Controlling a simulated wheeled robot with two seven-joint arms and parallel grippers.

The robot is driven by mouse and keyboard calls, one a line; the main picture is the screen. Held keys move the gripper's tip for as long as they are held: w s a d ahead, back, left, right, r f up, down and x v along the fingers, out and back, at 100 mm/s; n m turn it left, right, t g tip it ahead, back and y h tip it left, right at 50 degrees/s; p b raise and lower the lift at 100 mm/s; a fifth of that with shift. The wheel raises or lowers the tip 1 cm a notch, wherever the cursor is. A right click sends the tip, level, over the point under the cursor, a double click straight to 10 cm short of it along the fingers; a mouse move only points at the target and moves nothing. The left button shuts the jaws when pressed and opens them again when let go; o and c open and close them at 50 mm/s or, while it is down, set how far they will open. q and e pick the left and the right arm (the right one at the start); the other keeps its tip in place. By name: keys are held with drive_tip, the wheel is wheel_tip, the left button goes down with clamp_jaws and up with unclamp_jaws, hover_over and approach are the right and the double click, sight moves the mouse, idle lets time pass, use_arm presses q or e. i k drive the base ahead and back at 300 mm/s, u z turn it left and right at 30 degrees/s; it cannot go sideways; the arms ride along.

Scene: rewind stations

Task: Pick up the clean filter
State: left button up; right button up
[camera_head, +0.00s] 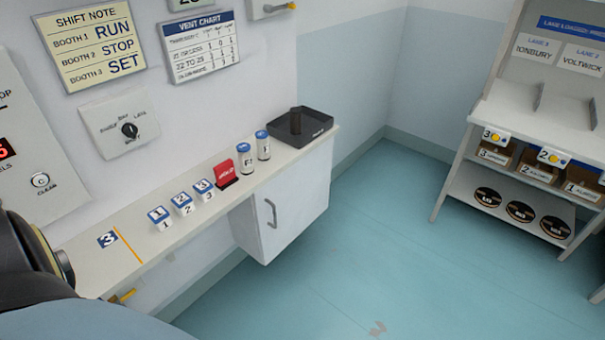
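No thing in view is clearly marked as the clean filter. Two white cylinders with blue tops, a left one (244,163) and a right one (263,149), stand upright on the wall shelf; their labels are too small to read surely. Neither of my grippers is in view.
A red sign (225,172) and several small numbered blocks (183,204) stand on the shelf (95,270). A white cabinet (288,205) hangs below it. A rack (455,190) with boxes and dark discs stands at right.

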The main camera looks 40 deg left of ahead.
sight(243, 149)
drive_tip(key=z, duration=0.35)
drive_tip(key=i, duration=0.75)
drive_tip(key=u, duration=0.55)
drive_tip(key=i, duration=1.55)
drive_tip(key=u, duration=1.2)
